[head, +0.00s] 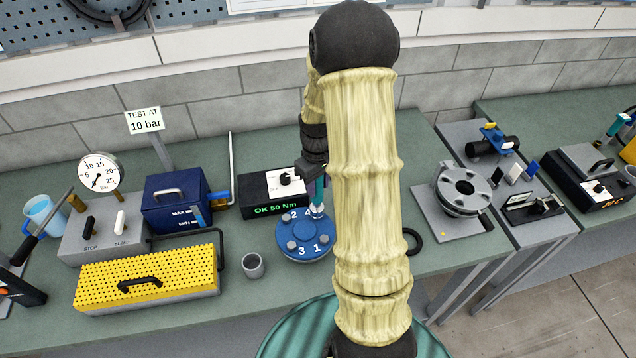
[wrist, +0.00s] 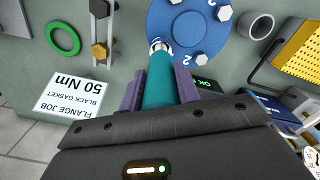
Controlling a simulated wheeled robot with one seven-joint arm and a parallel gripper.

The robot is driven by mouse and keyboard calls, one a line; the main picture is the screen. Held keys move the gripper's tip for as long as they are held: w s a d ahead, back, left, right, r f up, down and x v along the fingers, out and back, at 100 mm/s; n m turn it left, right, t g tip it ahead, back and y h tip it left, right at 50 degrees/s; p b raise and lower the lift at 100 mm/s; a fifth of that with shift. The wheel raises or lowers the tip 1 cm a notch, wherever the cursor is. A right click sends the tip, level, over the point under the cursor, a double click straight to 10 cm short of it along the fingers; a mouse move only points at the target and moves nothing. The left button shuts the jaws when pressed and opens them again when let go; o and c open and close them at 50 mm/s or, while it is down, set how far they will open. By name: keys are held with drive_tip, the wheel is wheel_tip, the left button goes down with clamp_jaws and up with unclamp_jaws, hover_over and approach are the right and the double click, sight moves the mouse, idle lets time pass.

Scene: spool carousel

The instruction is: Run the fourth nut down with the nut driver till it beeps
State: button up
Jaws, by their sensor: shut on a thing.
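The blue flange (head: 304,256), marked 1 to 4, lies on the green bench in the head view. It also shows at the top of the wrist view (wrist: 185,25), with hex nuts on it. My gripper (wrist: 160,88) is shut on the teal nut driver (wrist: 168,75). The driver's metal socket (wrist: 158,46) is over the nut position at the flange edge. In the head view the driver (head: 318,192) stands upright by the number 4, partly behind my arm. The socket hides that nut. The black driver controller (head: 268,192) reads OK 50 Nm in green.
A grey cup (head: 253,266) stands left of the flange, by a yellow perforated cover (head: 148,280). A black ring (head: 412,241) lies to the right. A job card (wrist: 72,98) reads flange job, black gasket, 50 Nm. A green ring (wrist: 62,38) lies nearby.

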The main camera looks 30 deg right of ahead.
drive_tip(key=shift+d+r+p, duration=0.1)
drive_tip(key=shift+r+p, duration=0.35)
drive_tip(key=shift+r, duration=0.1)
drive_tip(key=shift+w+r+p, duration=0.1)
drive_tip(key=shift+r+p, duration=2.1)
drive_tip(key=shift+r, duration=0.65)
